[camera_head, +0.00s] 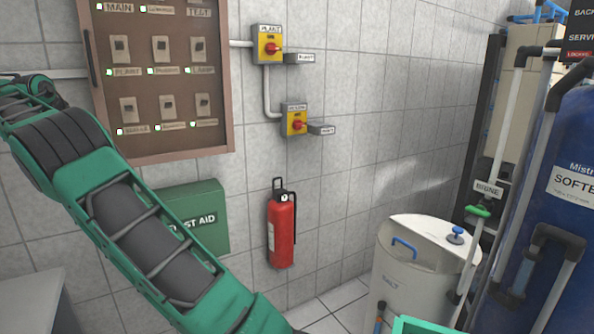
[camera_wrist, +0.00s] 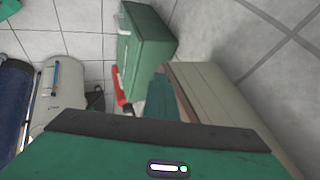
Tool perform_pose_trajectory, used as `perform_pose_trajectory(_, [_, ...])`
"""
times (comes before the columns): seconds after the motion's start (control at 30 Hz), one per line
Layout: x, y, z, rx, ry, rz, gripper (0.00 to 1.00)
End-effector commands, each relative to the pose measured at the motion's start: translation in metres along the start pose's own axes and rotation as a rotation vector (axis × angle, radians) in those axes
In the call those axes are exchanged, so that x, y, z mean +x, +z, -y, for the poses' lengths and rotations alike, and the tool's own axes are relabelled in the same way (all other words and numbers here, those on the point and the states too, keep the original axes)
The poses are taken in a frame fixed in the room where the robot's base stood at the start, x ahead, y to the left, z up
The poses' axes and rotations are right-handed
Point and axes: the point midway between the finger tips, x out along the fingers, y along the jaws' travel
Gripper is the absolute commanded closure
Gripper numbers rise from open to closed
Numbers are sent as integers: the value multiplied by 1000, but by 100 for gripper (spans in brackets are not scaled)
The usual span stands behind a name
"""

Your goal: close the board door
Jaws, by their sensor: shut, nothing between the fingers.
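The switch board (camera_head: 160,85) hangs on the tiled wall at the upper left of the head view, with several labelled switches and small lights. Its brown-framed door (camera_head: 228,85) appears to lie across the front, with a dark handle (camera_head: 90,57) at the left edge. I cannot tell whether it sits fully flush. The wrist view shows a beige cabinet side (camera_wrist: 215,90), probably the board's, just right of my gripper (camera_wrist: 161,86). The gripper is shut and empty, beside the brown edge there. I cannot tell whether they touch. My gripper is outside the head view.
A green first aid box (camera_head: 195,215) is mounted below the board, with a red extinguisher (camera_head: 281,230) to its right. Two yellow switch boxes (camera_head: 267,45) are on the wall right of the board. A white salt tank (camera_head: 425,260) and a blue tank (camera_head: 560,210) stand at right.

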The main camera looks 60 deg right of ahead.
Motion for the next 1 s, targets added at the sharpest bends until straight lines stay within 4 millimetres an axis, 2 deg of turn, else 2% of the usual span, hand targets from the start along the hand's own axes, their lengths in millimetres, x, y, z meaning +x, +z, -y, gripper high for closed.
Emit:
perform_pose_trajectory(0.03, [4, -11, 8, 8, -20, -26, 100])
perform_pose_trajectory(0.63, [0, 1, 7, -3, -23, -18, 100])
perform_pose_trajectory(0.77, [-6, 2, -1, -3, -20, -14, 100])
perform_pose_trajectory(1.0, [-23, 7, -27, -4, -10, -5, 100])
